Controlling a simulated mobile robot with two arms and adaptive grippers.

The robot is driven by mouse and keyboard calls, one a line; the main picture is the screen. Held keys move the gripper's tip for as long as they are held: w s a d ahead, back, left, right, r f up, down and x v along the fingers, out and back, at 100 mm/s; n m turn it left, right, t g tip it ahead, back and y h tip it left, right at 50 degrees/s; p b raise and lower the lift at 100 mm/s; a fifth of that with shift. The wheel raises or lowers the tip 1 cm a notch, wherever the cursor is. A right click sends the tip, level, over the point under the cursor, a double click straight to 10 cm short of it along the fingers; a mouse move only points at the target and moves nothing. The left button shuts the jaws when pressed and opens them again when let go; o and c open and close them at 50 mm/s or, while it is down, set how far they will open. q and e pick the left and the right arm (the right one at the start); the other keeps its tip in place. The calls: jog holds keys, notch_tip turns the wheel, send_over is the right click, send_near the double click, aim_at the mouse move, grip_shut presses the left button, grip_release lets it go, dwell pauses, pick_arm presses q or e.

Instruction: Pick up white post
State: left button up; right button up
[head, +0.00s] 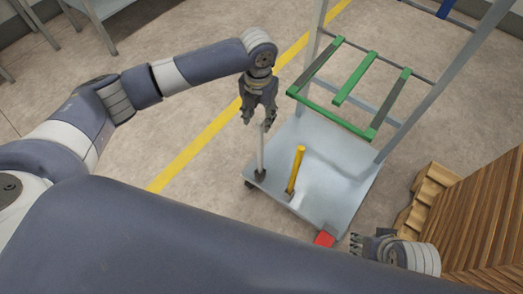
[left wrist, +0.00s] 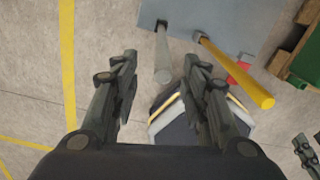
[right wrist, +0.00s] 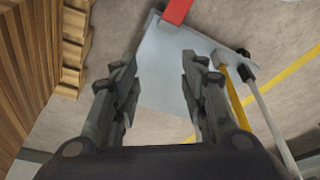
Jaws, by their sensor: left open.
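The white post (head: 261,150) stands upright at the left corner of the cart's base plate. My left gripper (head: 258,118) is open above the post's top in the head view. In the left wrist view the post (left wrist: 162,55) lies between and beyond the open fingers (left wrist: 158,75), its top end toward me; contact cannot be told. In the right wrist view the post (right wrist: 268,115) is at the right. My right gripper (right wrist: 157,75) is open and empty near the cart's front right corner; in the head view it shows at the lower right (head: 372,243).
A yellow post (head: 295,170) stands beside the white post on the cart base (head: 335,190). Green bars (head: 354,80) on the cart frame are to the right. A red block (head: 325,239) is at the front corner. Wooden pallets (head: 430,195) stand at right. Floor at left is clear.

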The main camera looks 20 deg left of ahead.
aim_at(260, 135)
pick_arm(q)
notch_tip(260, 135, down, 4)
jog(key=shift+s+f+b, duration=0.1)
jog(key=shift+b, duration=0.35)
jog(key=f+b, duration=0.1)
jog(key=f, duration=0.1)
jog(key=f+b, duration=0.1)
jog(key=f, duration=0.1)
jog(key=shift+d+f, duration=0.2)
jog(key=shift+f, duration=0.4)
jog(key=shift+r, duration=0.1)
grip_shut()
pick_arm(e)
jog(key=shift+r+t, duration=0.3)
jog(key=shift+r, duration=0.1)
